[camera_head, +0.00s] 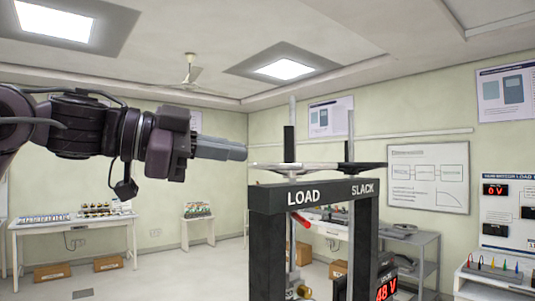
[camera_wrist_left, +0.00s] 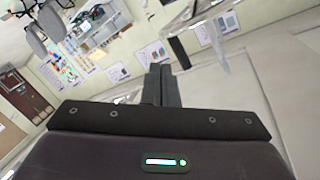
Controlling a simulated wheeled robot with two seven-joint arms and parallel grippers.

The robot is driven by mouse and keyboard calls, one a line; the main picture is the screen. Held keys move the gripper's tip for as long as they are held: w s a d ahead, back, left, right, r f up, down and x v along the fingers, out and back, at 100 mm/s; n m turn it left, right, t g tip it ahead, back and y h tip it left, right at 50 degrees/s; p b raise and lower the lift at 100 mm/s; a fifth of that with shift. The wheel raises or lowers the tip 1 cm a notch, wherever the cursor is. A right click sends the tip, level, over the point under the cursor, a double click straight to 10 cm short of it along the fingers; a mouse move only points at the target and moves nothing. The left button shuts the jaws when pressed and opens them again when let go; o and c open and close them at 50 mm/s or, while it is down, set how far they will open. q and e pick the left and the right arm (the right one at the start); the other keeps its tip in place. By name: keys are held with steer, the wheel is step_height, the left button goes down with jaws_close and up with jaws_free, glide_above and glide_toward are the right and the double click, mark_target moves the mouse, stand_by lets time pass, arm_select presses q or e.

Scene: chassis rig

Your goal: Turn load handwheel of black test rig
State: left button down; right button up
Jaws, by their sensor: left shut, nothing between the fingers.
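The black test rig (camera_head: 266,240) stands right of centre in the head view, with a top beam marked LOAD and SLACK. The load handwheel (camera_head: 280,168), a thin flat grey wheel seen nearly edge-on, sits above the LOAD label with an upright rod through it. The slack handwheel (camera_head: 352,166) is to its right. My left gripper (camera_head: 246,153) reaches in from the left, its fingers together and empty. Its tips are beside the load wheel's left rim, slightly higher in the picture; contact is not clear. The shut fingers show in the left wrist view (camera_wrist_left: 160,85).
A red voltage display (camera_head: 385,290) is low at the rig's right. Tables with small parts (camera_head: 75,222) stand at the left back. A grey trolley (camera_head: 412,250) and a panel (camera_head: 507,215) are at the right. Open floor lies left of the rig.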

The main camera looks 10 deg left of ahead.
mark_target(290, 152)
arm_select(q)
steer(key=s+d+m+t+y, duration=0.3)
steer(key=s+d+m+t, duration=0.15)
steer(key=d+m, duration=0.25)
steer(key=w+a+r+p+x, duration=0.1)
steer(key=p+x, duration=0.5)
steer(key=x, duration=0.5)
steer(key=shift+t, duration=0.25)
steer(key=shift+s+a+f+p, duration=0.1)
steer(key=shift+a+p, duration=0.15)
steer(key=shift+a, duration=0.45)
steer(key=shift+w+a+f+p, duration=0.1)
steer(key=shift+a+p, duration=0.1)
steer(key=shift+a, duration=0.5)
steer(key=shift+s+a+f+p, duration=0.1)
steer(key=shift+a+p, duration=0.15)
steer(key=shift+a, duration=0.4)
